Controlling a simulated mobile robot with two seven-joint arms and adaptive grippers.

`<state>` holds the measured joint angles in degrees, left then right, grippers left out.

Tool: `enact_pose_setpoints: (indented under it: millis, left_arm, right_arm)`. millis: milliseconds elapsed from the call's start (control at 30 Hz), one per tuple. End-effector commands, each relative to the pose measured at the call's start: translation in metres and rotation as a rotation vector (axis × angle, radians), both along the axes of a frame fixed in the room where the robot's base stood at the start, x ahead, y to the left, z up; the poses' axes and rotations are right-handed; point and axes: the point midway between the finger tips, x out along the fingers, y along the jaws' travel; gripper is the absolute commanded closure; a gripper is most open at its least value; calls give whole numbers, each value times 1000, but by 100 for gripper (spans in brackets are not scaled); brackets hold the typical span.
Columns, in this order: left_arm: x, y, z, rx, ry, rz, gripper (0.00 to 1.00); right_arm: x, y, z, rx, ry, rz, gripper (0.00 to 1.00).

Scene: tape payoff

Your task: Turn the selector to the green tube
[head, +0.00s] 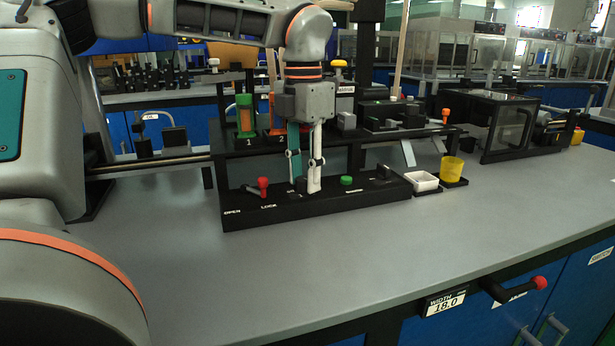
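The green tube (244,116) stands in the rack at the back left, above the label 1. An orange tube (277,112) stands beside it, above the label 2. My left gripper (304,186) points straight down over the black control panel (335,206). Its two fingers are a small gap apart, low at the panel. A small dark knob (300,185), apparently the selector, shows at the fingertips and is partly hidden by them. I cannot tell whether the fingers touch it or which way it points. My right gripper is not in view.
On the panel, a red-knobbed lever (263,187) is left of the gripper; a green button (346,180) and black knob (383,172) are right. A white tray (421,181) and yellow cup (451,169) stand farther right. The front of the grey bench (330,265) is clear.

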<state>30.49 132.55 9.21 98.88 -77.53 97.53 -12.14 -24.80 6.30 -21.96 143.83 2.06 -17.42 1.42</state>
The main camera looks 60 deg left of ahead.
Motion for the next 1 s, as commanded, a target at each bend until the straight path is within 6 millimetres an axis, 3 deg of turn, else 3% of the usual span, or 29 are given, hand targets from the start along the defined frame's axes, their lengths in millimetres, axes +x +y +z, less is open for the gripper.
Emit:
enact_pose_setpoints:
  millis: [233,333,367,733,1000]
  left_arm:
    - [0,0,0,0,-2,0,71]
    - [0,0,0,0,-2,0,97]
    - [0,0,0,0,-1,0,100]
    - [0,0,1,1,-3,-39,100]
    - [-1,0,4,0,-4,-201,100]
  right_arm:
    - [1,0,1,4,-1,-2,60]
    - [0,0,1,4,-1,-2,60]
    - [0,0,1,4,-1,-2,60]
    - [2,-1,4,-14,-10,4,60]
    - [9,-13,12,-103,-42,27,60]
